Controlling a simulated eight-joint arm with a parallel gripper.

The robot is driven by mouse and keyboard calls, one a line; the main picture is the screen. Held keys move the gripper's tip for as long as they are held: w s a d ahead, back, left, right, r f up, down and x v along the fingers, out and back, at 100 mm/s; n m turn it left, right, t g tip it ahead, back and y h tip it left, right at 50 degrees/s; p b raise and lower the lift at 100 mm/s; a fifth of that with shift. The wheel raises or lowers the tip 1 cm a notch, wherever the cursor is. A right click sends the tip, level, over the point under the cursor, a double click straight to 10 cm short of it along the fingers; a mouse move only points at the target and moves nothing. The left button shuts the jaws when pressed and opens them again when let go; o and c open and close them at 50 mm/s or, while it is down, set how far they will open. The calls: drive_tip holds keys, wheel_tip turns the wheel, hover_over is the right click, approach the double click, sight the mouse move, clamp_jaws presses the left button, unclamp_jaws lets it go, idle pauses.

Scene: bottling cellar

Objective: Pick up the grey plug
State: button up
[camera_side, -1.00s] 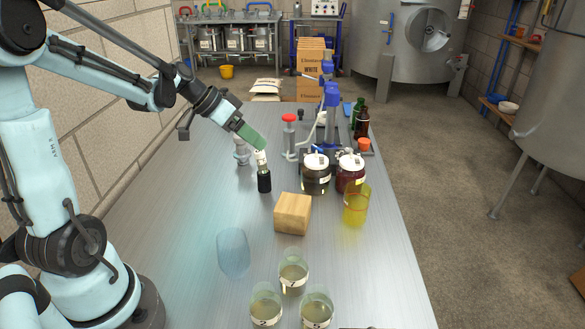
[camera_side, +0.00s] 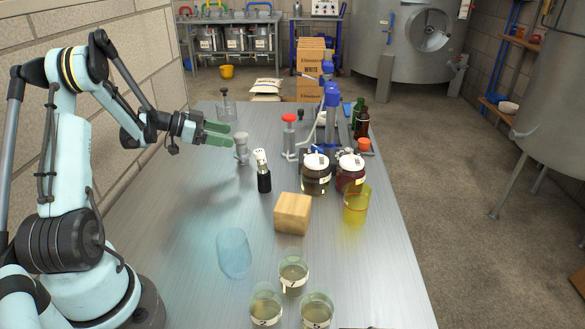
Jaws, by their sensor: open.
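A small grey stepped piece (camera_side: 242,150), which looks like the grey plug, stands upright on the metal table, left of the bottling stand. My gripper (camera_side: 231,134) has green fingers, points to the right, and is open with nothing visible between them. Its fingertips are close to the top of the grey piece in the picture. I cannot tell whether they touch it or how much depth lies between them.
A black bottle with a white top (camera_side: 263,172) stands just right of the grey piece. A clear vessel (camera_side: 226,108) is behind my gripper. A wooden block (camera_side: 293,213), jars (camera_side: 316,176) and a yellow cup (camera_side: 356,206) are to the right. The table's left-middle is clear.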

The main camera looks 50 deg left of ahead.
sight(247, 140)
drive_tip(key=shift+x, duration=3.85)
drive_tip(key=shift+a+f, duration=0.1)
drive_tip(key=shift+a, duration=0.1)
drive_tip(key=c, duration=1.1)
